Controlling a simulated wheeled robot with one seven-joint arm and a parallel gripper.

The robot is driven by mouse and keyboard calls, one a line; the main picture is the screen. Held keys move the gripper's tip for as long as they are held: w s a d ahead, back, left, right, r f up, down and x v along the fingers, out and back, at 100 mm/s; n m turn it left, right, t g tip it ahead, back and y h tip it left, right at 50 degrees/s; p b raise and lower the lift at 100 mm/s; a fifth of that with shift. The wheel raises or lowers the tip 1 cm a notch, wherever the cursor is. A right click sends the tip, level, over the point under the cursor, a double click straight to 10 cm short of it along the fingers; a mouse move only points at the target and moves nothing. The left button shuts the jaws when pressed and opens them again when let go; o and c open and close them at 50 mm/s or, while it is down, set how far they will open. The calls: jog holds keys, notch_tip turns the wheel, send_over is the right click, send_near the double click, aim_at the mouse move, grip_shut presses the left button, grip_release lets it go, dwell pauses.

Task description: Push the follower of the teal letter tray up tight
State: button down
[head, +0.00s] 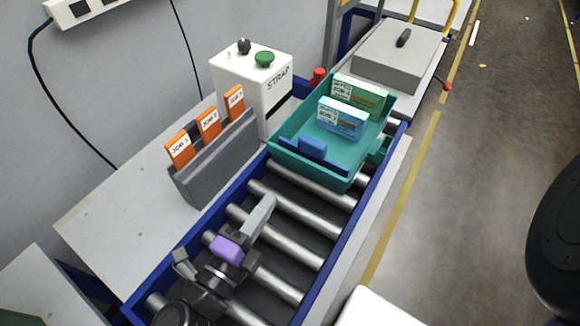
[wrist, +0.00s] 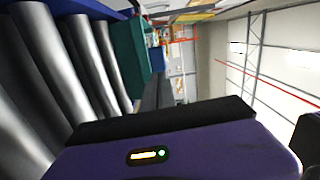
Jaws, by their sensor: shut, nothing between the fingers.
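The teal letter tray (head: 330,176) sits on the roller conveyor in the head view. A blue follower (head: 312,152) stands inside it near its front end. A light blue pack (head: 341,120) and a green pack (head: 359,96) stand behind the follower, with a gap of bare tray floor between. My gripper (head: 268,206) is shut and empty over the rollers, in front of the tray and apart from it.
Bare rollers (head: 305,215) lie between my gripper and the tray. A grey rack with orange job cards (head: 208,123) stands left of the conveyor. A white strap machine (head: 251,85) stands beside the tray. A grey lidded box (head: 400,58) stands beyond it.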

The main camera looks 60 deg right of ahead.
jog(key=m+g, duration=0.1)
jog(key=p, duration=0.4)
send_near(308, 146)
jog(key=shift+m, duration=0.3)
jog(key=d, duration=0.5)
jog(key=shift+w+d, duration=0.1)
jog(key=shift+d, duration=0.85)
jog(key=shift+d, duration=0.1)
jog(key=d, duration=0.4)
jog(key=shift+w+d, duration=0.1)
jog(key=shift+d, duration=0.1)
jog(key=shift+a+p, duration=0.15)
jog(key=shift+p, duration=0.15)
